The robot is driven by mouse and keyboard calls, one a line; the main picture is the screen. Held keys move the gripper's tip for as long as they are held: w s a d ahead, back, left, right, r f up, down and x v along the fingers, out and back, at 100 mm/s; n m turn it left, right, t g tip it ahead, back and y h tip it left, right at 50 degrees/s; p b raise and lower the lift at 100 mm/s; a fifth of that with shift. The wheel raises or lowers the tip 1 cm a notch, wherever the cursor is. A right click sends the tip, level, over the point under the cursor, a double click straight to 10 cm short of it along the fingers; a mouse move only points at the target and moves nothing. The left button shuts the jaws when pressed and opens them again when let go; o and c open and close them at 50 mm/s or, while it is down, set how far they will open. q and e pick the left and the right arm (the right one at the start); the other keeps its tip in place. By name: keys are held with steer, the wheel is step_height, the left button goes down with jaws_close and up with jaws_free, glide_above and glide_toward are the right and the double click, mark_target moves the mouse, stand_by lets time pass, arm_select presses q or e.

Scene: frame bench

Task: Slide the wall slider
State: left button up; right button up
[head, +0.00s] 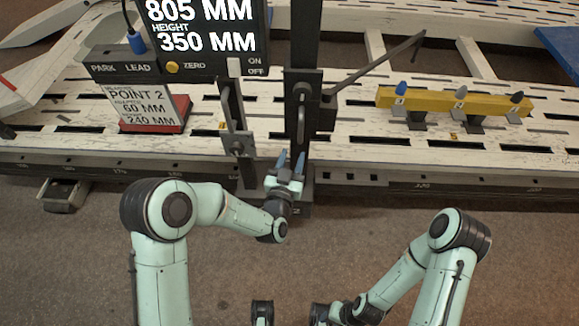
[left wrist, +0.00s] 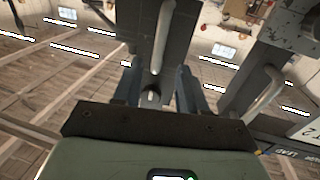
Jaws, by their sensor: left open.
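My left gripper (head: 290,161) points up at the lower part of a dark upright post (head: 304,45), with its fingers spread. The post carries a dark slider plate (head: 302,107) with a bar handle. In the left wrist view the left gripper (left wrist: 158,88) is open, and the lower end of a grey bar handle (left wrist: 163,40) shows between its two blue-grey fingers. I cannot tell whether the fingers touch the handle.
A second grey bracket (head: 237,140) with a handle stands just left of the gripper. A display (head: 205,30) reads 805 MM, height 350 MM. A card on a red block (head: 172,112) reads POINT 2.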

arm_select(q)
steer(key=shift+s+a, duration=0.15)
steer(key=shift+s, duration=0.55)
steer(key=shift+s+a, duration=0.15)
steer(key=shift+s, duration=0.55)
steer(key=s+a+f+n+g+p, duration=0.1)
steer(key=s+a+f+g+p, duration=0.3)
steer(key=f, duration=0.5)
steer(key=s+a+f+n+g+p, duration=0.1)
steer(key=s+a+f+g, duration=0.2)
steer(key=s+f+g, duration=0.35)
steer(key=s+a+f+n+g+p, duration=0.1)
steer(key=s+f+n+g+p, duration=0.1)
steer(key=s, duration=0.9)
steer(key=s+a+f+n+g+p, duration=0.1)
steer(key=s+f+g, duration=0.4)
steer(key=s, duration=0.6)
steer(key=shift+a+n+g+p, duration=0.35)
steer(key=shift+n+g+p, duration=0.2)
steer(key=shift+n+p, duration=0.05)
